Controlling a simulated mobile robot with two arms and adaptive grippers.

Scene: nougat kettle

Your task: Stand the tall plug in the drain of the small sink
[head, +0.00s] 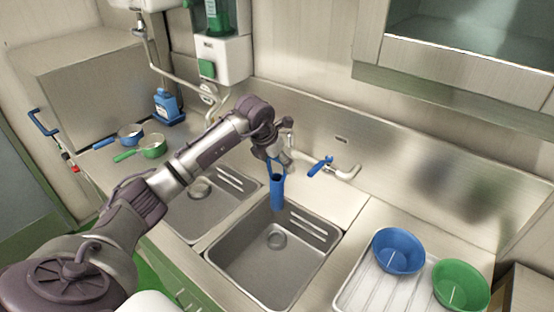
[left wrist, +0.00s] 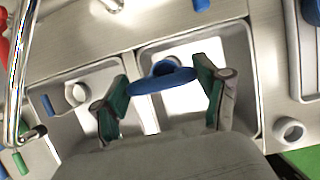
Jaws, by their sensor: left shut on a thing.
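The tall blue plug (head: 277,192) hangs upright from my left gripper (head: 277,163), above the back part of the nearer sink (head: 262,272). My right gripper is not in view.
A tap with a blue lever (head: 320,166) stands behind the nearer sink. A blue bowl (head: 398,250) and a green bowl (head: 461,287) sit on the ribbed drainboard at right. Blue and green pans (head: 150,147) and a blue bottle (head: 167,105) stand at left.

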